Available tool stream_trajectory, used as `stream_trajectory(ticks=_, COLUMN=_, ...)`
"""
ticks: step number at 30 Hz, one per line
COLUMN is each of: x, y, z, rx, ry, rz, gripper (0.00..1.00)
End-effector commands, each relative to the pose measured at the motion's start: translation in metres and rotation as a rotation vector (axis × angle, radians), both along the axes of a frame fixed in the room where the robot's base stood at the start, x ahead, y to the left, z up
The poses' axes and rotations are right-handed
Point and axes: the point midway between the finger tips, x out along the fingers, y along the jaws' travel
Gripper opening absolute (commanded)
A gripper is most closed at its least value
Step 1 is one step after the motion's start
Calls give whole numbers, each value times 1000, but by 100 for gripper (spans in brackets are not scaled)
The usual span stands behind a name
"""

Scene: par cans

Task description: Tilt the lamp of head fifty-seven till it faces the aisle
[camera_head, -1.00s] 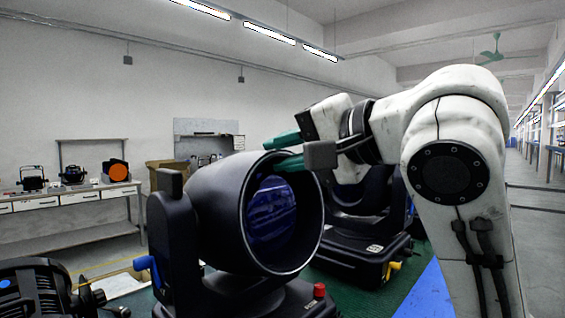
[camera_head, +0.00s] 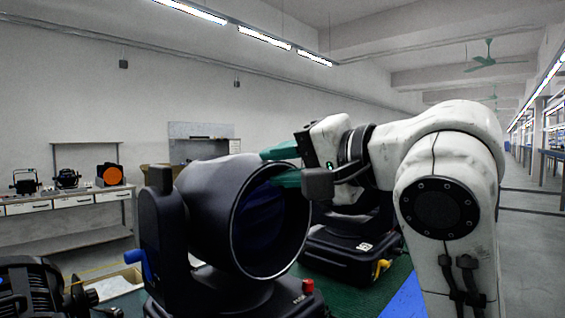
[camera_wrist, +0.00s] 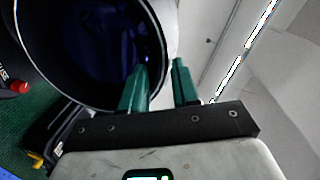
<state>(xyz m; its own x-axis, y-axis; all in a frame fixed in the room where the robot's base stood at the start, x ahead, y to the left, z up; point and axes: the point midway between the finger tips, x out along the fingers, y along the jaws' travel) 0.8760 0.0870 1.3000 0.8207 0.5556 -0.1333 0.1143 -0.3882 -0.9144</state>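The nearest lamp head (camera_head: 205,215) is a black barrel on a yoke, its wide round opening facing right and slightly down. Its dark blue lens lies inside. No number is readable on it, so I cannot tell whether it is head fifty-seven. My gripper (camera_head: 281,165) has two green fingers at the upper edge of the opening. In the wrist view the fingers (camera_wrist: 158,85) stand apart, one over the opening and one outside the rim (camera_wrist: 152,28). A gap shows between them; contact with the rim is unclear.
A second black lamp unit (camera_head: 350,245) with a yellow knob stands close behind my gripper. A black fixture (camera_head: 35,290) is at the lower left. A bench (camera_head: 75,204) with several lamps lines the wall. The open aisle (camera_head: 529,220) runs along the right.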

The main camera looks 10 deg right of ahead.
Motion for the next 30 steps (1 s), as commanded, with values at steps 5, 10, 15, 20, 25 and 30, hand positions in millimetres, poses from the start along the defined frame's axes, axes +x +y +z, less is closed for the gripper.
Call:
stream_trajectory(ticks=5, x=1, y=-1, z=-2, rx=1, ry=6, rz=-3, gripper=44)
stream_trajectory(ticks=10, x=1, y=0, z=-1, rx=3, ry=3, rz=-1, gripper=48)
stream_trajectory(ticks=15, x=-2, y=-2, z=0, rx=3, ry=1, rz=-1, gripper=48)
stream_trajectory(ticks=20, x=-17, y=-12, z=4, rx=4, ry=-1, rz=0, gripper=48)
stream_trajectory(ticks=25, x=-44, y=-31, z=8, rx=3, ry=-2, rz=-2, gripper=48)
stream_trajectory(ticks=30, x=-68, y=-48, z=11, rx=3, ry=-1, rz=-3, gripper=48)
